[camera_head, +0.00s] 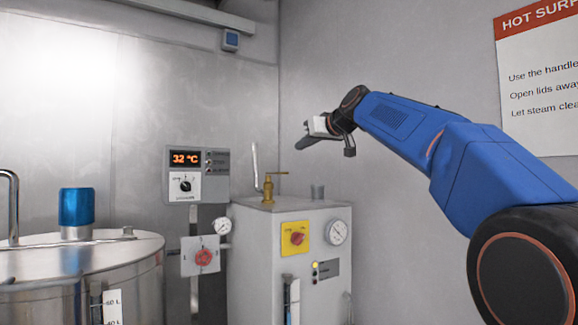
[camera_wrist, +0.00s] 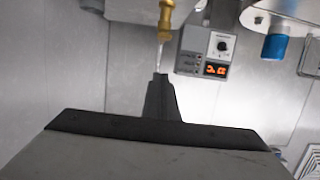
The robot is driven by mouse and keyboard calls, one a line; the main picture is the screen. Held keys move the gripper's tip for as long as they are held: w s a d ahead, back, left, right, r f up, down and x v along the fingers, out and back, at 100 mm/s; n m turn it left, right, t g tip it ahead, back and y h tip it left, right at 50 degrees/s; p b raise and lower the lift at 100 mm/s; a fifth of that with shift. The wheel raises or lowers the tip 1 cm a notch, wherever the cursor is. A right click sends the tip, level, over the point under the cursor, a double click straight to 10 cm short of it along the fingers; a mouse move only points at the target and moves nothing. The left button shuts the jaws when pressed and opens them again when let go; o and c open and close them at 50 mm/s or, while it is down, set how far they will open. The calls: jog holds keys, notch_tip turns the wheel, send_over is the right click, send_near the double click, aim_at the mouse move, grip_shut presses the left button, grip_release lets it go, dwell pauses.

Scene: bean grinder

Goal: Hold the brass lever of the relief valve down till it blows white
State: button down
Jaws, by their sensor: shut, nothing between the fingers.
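The brass relief valve (camera_head: 268,189) stands upright on top of a pale grey cabinet, with its brass lever (camera_head: 279,174) sticking out to the right. A thin pale pipe (camera_head: 255,165) rises just left of it. My gripper (camera_head: 299,149) is shut and empty, above and to the right of the lever in the head view and apart from it. The wrist view is upside down: the shut fingertips (camera_wrist: 160,76) point toward the pipe and the brass valve (camera_wrist: 167,17) at the top. The lever is not clear there. No white plume shows.
A control box (camera_head: 185,160) reading 32 °C and a steel tank (camera_head: 130,262) stand left. A wall sign (camera_head: 540,90) hangs right.

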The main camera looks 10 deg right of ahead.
jog(key=w+a+f, duration=0.3)
jog(key=w+f, duration=0.3)
jog(key=w, duration=0.3)
jog(key=shift+f, duration=0.2)
dwell(0.4)
jog(key=shift+f, duration=0.1)
notch_tip(320, 180, down, 3)
jog(key=shift+f, duration=0.15)
dwell(3.2)
jog(key=v, duration=1.1)
jog(key=shift+s+r, duration=0.3)
jog(key=shift+r, duration=0.05)
